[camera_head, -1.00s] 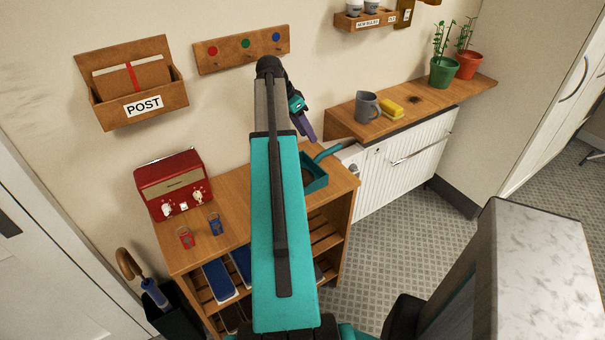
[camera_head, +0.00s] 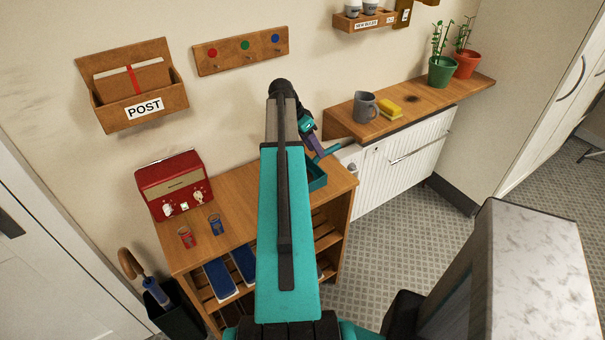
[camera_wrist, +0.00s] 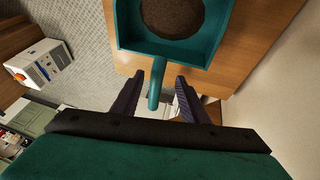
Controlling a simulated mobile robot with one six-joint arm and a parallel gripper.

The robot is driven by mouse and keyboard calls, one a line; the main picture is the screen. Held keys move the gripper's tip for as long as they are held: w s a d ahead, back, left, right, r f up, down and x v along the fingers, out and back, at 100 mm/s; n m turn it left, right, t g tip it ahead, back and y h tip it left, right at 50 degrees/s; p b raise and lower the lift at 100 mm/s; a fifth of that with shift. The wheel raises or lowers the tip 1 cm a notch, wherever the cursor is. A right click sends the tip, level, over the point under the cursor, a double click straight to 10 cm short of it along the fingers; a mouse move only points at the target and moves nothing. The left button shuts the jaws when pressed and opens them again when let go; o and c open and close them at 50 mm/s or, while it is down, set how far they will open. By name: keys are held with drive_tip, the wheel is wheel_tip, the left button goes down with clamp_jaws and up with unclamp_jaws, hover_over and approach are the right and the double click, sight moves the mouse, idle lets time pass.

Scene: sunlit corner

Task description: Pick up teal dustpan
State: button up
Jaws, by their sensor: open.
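The teal dustpan (camera_head: 317,178) sits on the right end of the wooden shelf unit's top, partly hidden behind my arm in the head view. In the wrist view the dustpan (camera_wrist: 213,50) is at the top, with a round dark brown patch in its pan. Its handle (camera_wrist: 156,84) points toward me and lies between the two purple fingers of my gripper (camera_wrist: 154,88). The fingers are apart, with a gap on each side of the handle. In the head view my gripper (camera_head: 318,147) is above the handle end.
A grey jug (camera_head: 365,107) and a yellow sponge (camera_head: 390,109) rest on the ledge over the white radiator (camera_head: 400,155).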

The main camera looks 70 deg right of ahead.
sight(310, 165)
drive_tip(key=shift+s+p+x, duration=0.2)
drive_tip(key=shift+p+x, duration=0.75)
drive_tip(key=shift+x, duration=0.5)
drive_tip(key=shift+p+x, duration=0.3)
drive_tip(key=shift+x, duration=0.75)
drive_tip(key=shift+w, duration=0.1)
clamp_jaws()
